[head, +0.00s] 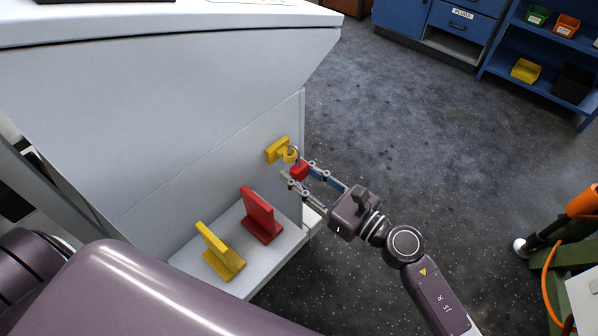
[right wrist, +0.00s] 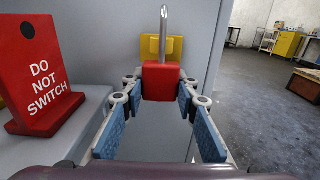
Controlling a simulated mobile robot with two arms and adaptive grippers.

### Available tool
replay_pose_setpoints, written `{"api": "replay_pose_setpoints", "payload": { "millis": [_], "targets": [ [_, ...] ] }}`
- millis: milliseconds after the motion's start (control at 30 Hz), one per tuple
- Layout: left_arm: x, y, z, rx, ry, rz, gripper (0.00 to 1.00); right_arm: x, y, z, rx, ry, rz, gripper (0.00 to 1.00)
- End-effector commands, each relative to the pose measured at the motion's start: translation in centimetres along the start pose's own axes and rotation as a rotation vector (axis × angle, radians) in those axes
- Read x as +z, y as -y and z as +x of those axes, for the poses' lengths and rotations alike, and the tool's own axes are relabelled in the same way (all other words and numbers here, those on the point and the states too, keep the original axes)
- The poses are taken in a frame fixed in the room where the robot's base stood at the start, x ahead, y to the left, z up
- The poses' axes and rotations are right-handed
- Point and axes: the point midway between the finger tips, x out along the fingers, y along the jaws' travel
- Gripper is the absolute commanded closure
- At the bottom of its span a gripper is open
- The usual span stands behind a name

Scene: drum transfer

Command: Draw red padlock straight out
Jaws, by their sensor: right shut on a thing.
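The red padlock (head: 299,171) is between the fingertips of my right gripper (head: 302,176), beside the white machine's right edge. In the right wrist view the padlock body (right wrist: 161,82) is upright between the two blue-padded fingers (right wrist: 160,92), with its metal shackle (right wrist: 164,28) pointing up. The yellow hasp (head: 274,151) is fixed to the machine panel just behind the padlock; its plate (right wrist: 151,46) shows behind the shackle. I cannot tell whether the shackle still passes through the hasp. My left gripper is not in view.
A red sign (head: 260,214) reading DO NOT SWITCH and a yellow sign (head: 219,252) stand on the machine's grey ledge (head: 247,281), left of the gripper. The floor (head: 440,150) to the right is open. Blue shelves (head: 530,55) stand at the far right.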

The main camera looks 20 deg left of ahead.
Motion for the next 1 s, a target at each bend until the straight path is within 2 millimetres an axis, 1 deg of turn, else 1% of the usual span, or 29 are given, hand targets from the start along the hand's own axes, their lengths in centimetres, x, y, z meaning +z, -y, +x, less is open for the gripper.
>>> {"api": "replay_pose_setpoints", "payload": {
  "millis": [33, 533, 1000],
  "targets": [
    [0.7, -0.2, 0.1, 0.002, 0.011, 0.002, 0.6, 0.2, 0.0, 0.0, 0.0, 0.001, -0.001, 0.97],
    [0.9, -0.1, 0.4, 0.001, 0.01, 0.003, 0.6, 0.1, 0.0, -0.2, 0.0, 0.0, 0.0, 0.97],
    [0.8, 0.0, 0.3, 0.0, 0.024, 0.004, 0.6, 0.1, 0.1, -3.8, -0.001, 0.0, 0.0, 0.97]
  ]
}}
